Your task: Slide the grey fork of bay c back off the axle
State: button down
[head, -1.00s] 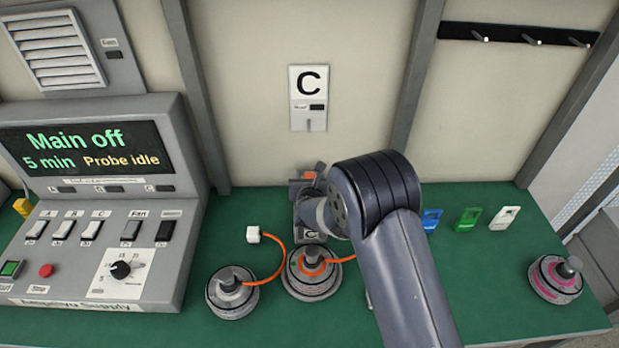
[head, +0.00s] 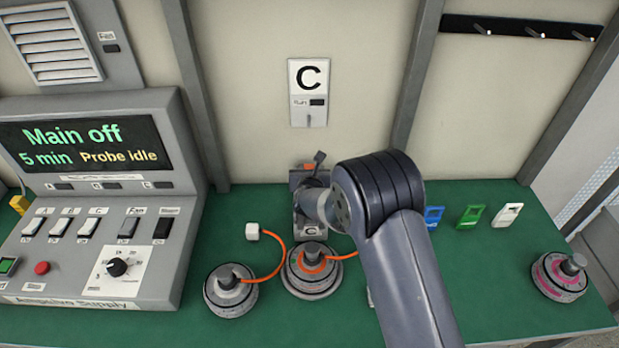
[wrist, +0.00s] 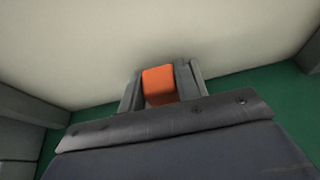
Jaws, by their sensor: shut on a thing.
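Bay c's stand (head: 309,222), with a C label on its front, stands on the green bench below the wall plate marked C. An orange block (head: 308,167) and a dark, tilted lever-like piece show at its top. The orange block (wrist: 158,85) also shows in the wrist view, between two grey uprights.
A hub motor with an orange ring (head: 313,270) stands just in front of the bay, a grey one (head: 231,290) to its left, a pink one (head: 560,276) far right. Orange cables run beside them. The control console (head: 90,230) fills the left. Coloured tags (head: 470,216) stand behind my arm.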

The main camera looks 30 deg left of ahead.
jog(key=shift+w+a+b, duration=0.3)
jog(key=shift+w+b, duration=0.1)
jog(key=shift+w, duration=0.2)
jog(key=shift+r, duration=0.15)
jog(key=c, duration=1)
grip_release()
jog(key=shift+w+a, duration=0.1)
jog(key=shift+c, duration=0.2)
jog(key=b+v, duration=0.3)
jog(key=v, duration=0.7)
jog(key=shift+s+d+b, duration=0.2)
jog(key=shift+s+b, duration=0.1)
jog(key=shift+s, duration=0.05)
jog(key=shift+w, duration=0.15)
